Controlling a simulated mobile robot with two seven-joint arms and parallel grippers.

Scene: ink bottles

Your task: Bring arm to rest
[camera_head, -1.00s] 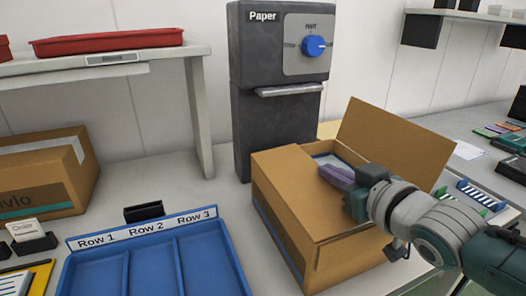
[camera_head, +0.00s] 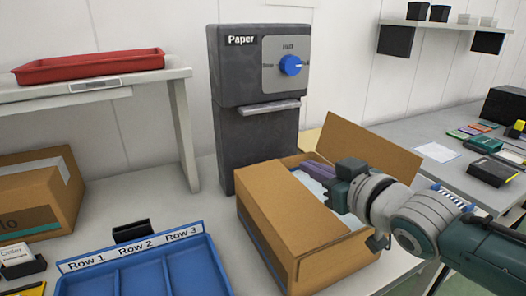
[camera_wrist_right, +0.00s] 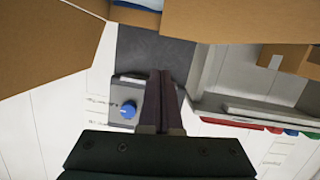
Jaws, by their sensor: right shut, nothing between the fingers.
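My right arm (camera_head: 410,215) comes in from the right in the head view. My right gripper (camera_head: 308,168) has purple-grey fingers and sits over the open cardboard box (camera_head: 300,225), near its back edge. In the right wrist view the fingers (camera_wrist_right: 158,100) lie side by side, shut, with nothing between them. The box's contents are partly hidden by the gripper; something pale (camera_head: 308,184) shows inside. My left gripper is not in view.
A dark paper dispenser (camera_head: 255,130) with a blue knob stands behind the box. A blue tray (camera_head: 140,275) labelled Row 1 to Row 3 is at front left. A red tray (camera_head: 90,65) lies on a shelf. Another carton (camera_head: 40,195) stands at left. Small items sit on the right table.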

